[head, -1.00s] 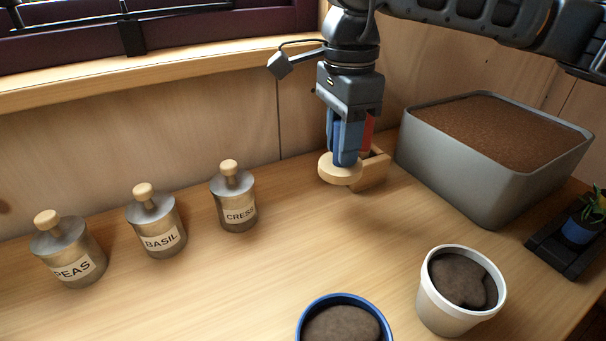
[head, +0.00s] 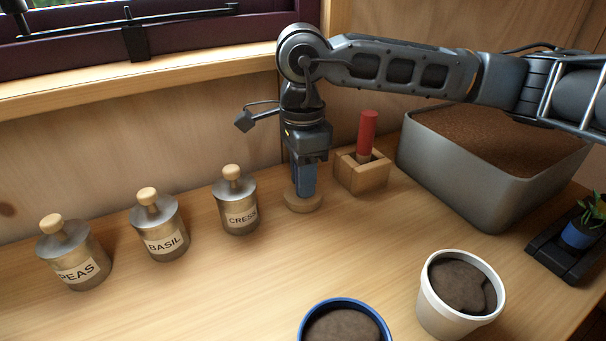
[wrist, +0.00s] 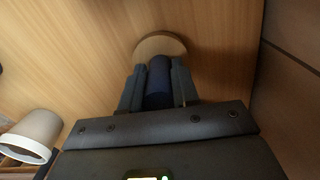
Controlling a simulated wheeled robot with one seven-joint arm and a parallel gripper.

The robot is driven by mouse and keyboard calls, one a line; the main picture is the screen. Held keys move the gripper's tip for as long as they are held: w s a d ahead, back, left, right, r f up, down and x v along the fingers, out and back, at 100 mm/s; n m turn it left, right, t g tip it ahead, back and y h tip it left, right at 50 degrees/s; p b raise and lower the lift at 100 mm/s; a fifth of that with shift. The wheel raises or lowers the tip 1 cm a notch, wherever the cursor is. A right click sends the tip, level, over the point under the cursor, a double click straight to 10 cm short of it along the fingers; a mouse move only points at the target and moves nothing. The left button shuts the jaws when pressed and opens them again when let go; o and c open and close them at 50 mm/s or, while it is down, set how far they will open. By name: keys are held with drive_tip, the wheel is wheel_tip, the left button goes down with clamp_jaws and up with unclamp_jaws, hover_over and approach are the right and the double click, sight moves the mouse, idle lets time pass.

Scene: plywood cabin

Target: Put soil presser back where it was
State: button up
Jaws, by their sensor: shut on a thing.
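The soil presser has a blue handle (head: 306,180) and a round pale wooden disc (head: 303,203) at its lower end. My gripper (head: 304,183) is shut on the blue handle and holds the presser upright, disc down, between the CRESS tin and the wooden block. The disc is at the tabletop; I cannot tell for sure whether it touches. In the wrist view the disc (wrist: 160,45) shows beyond the blue handle (wrist: 158,80) between the two fingers. The wooden block (head: 362,176) holds a red-handled tool (head: 368,132), upright, just right of my gripper.
Tins marked PEAS (head: 76,258), BASIL (head: 160,232) and CRESS (head: 238,206) stand to the left. A grey soil bin (head: 450,182) stands right. A white pot (head: 440,309) and a blue-rimmed pot (head: 343,302) are in front. The table middle is clear.

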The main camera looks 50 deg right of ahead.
drive_tip(key=shift+f+b, duration=0.2)
drive_tip(key=shift+b, duration=0.1)
drive_tip(key=o, duration=0.9)
drive_tip(key=shift+r, duration=0.1)
drive_tip(key=shift+o, duration=0.2)
drive_tip(key=shift+r, duration=0.1)
wheel_tip(320, 180, up, 12)
drive_tip(key=shift+w+r, duration=0.1)
